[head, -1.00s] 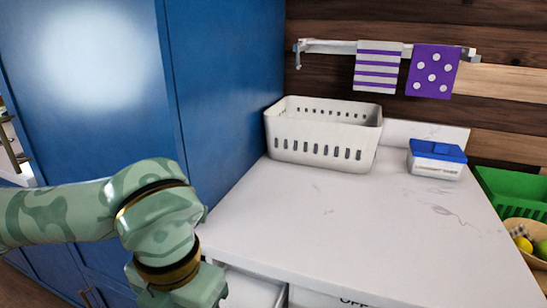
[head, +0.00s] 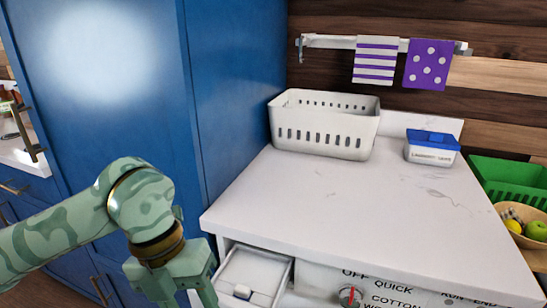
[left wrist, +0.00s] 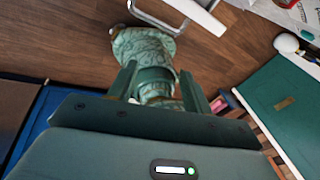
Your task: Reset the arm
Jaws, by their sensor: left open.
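My left arm comes in from the left in the head view, and its green patterned wrist bends down in front of the blue cabinet. My left gripper (head: 186,284) points down at the bottom edge, left of the open drawer, and its tips are cut off there. In the left wrist view its two fingers (left wrist: 160,82) stand apart with nothing held between them. A green patterned part of my own body shows beyond them, above the wooden floor. My right gripper is in neither view.
The open detergent drawer (head: 268,262) juts from the machine front (head: 385,290), close to my left gripper. The white top (head: 350,210) is mostly clear. A white basket (head: 325,145) and blue-lidded tub (head: 432,148) stand at its back. A tall blue cabinet (head: 120,110) stands left.

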